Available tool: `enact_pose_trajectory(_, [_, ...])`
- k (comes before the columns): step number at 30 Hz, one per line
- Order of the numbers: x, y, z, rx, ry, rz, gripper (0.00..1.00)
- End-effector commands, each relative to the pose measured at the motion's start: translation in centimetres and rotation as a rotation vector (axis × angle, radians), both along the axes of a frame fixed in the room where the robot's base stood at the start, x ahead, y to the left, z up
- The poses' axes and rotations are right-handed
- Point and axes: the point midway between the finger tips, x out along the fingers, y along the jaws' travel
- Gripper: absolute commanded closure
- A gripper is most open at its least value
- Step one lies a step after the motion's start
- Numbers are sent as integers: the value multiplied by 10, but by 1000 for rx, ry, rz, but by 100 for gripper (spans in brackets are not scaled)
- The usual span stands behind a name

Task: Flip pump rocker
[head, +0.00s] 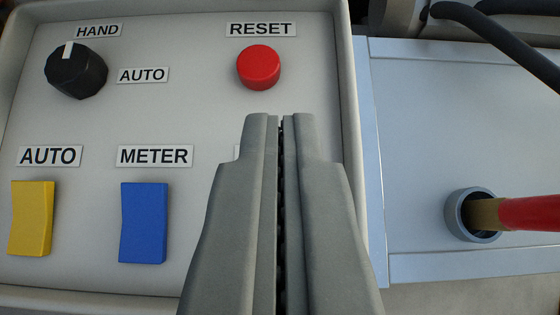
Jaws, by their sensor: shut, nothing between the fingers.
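My gripper (281,122) is shut and empty, its fingers pointing up the picture over the right part of a pale control panel (190,110). Its tips end just below the red RESET button (258,67); contact cannot be told. A yellow rocker (31,218) sits under the AUTO label and a blue rocker (144,222) under the METER label, both left of my gripper. The edge of another label (237,153) shows beside the left finger; its text is hidden. No rocker marked pump is visible; the panel behind my fingers is hidden.
A black selector knob (76,72) marked HAND and AUTO is at the upper left. Right of the panel, a red tube (530,213) with a brownish end enters a grey ring socket (459,214) on a pale surface. Dark hoses (500,35) cross the upper right.

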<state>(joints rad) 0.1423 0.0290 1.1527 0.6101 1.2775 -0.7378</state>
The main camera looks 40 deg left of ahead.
Motion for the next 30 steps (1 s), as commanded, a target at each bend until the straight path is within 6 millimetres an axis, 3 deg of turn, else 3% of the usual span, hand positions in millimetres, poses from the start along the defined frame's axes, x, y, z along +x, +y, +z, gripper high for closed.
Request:
enact_pose_trajectory(18, [-47,-29,75,-1,-2,-2,100])
enact_pose_trajectory(30, [-54,-33,86,0,0,-1,100])
